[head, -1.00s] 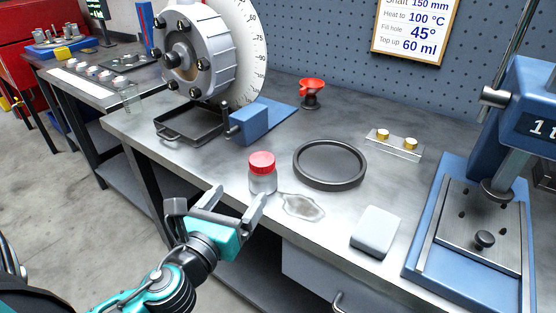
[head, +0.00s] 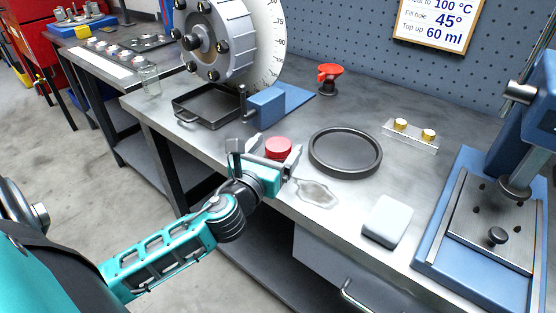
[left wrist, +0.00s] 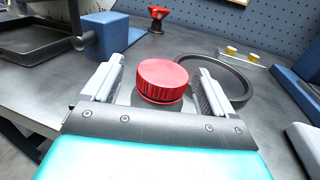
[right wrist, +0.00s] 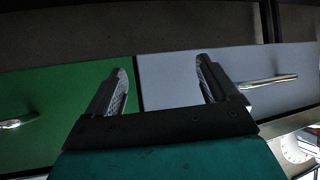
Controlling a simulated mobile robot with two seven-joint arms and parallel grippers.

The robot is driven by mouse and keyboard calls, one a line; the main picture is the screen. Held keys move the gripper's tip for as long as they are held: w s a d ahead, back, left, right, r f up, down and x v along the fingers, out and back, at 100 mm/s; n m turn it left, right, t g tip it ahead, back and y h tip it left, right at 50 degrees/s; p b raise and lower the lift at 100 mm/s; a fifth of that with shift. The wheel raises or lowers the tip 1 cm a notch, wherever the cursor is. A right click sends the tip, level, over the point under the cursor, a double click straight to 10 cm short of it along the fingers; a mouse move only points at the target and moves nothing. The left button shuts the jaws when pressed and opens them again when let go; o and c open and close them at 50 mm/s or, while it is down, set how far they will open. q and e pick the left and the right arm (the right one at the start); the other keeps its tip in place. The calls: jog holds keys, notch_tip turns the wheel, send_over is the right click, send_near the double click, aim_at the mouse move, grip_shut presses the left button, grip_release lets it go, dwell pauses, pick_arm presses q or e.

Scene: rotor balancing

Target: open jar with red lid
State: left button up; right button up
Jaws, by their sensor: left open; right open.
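The jar's red lid (head: 278,148) shows at the bench's front edge in the head view. The jar's body is mostly hidden behind my left gripper (head: 268,156). In the left wrist view the red lid (left wrist: 162,80) sits between the two open fingers of my left gripper (left wrist: 158,88), with a gap on each side. The lid is on the jar. My right gripper (right wrist: 166,88) is open and empty in the right wrist view, facing green and grey drawer fronts. It is not in the head view.
A black round tray (head: 345,170), a clear puddle (head: 316,192) and a pale block (head: 387,220) lie right of the jar. A black square pan (head: 208,122) and a blue block (head: 267,103) stand behind it. A blue press (head: 480,230) stands at right.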

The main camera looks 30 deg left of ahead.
aim_at(282, 138)
pick_arm(q)
jog(key=shift+w+a, duration=0.15)
jog(key=shift+w, duration=1.55)
jog(key=shift+c, duration=0.5)
jog(key=c, duration=1.1)
jog(key=shift+r, duration=0.45)
notch_tip(282, 138, up, 19)
jog(key=p, duration=0.6)
jog(key=shift+p, duration=0.4)
